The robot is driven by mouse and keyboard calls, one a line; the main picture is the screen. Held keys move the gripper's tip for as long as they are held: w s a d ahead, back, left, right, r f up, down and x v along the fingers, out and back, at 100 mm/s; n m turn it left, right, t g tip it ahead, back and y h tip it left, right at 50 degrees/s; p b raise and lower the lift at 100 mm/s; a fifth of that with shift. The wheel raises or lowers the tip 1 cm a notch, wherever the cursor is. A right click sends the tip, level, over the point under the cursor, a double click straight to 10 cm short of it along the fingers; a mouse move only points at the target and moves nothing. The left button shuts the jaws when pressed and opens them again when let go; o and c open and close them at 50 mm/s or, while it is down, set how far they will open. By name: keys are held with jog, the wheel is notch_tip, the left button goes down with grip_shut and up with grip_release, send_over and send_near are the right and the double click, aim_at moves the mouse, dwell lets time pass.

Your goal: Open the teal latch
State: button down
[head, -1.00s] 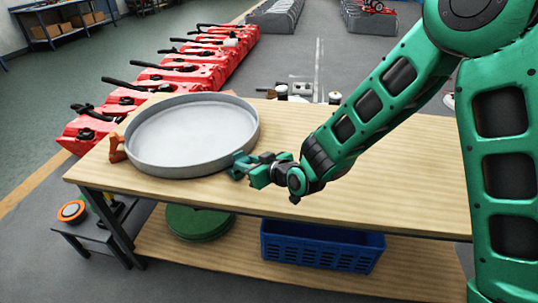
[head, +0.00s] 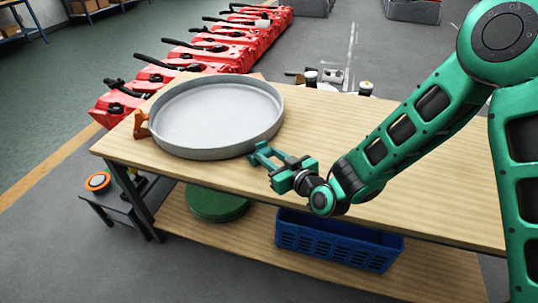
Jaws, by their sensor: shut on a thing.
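A round grey tank lid or pan (head: 218,117) lies on the wooden bench, with an orange latch (head: 141,124) on its left side. The teal latch (head: 262,153) is at the pan's lower right edge and reaches outward from the wall. My gripper (head: 278,166) comes in from the right, low over the bench top, and is shut on the teal latch. The latch and my fingers are close in colour, so their exact contact is hard to make out.
A blue crate (head: 338,240) and a green disc (head: 216,202) are on the lower shelf. Red machines (head: 195,58) stand in a row behind. A small dark table (head: 118,208) stands at the left.

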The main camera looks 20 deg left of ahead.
jog(key=c, duration=1.3)
grip_release()
jog(key=shift+w+d+f, duration=0.25)
jog(key=shift+d+f, duration=0.05)
jog(key=shift+d, duration=0.05)
jog(key=shift+c, duration=0.2)
jog(key=shift+s+a+r, duration=0.15)
jog(key=v, duration=1)
jog(key=shift+s+d, duration=0.15)
jog(key=shift+d, duration=0.2)
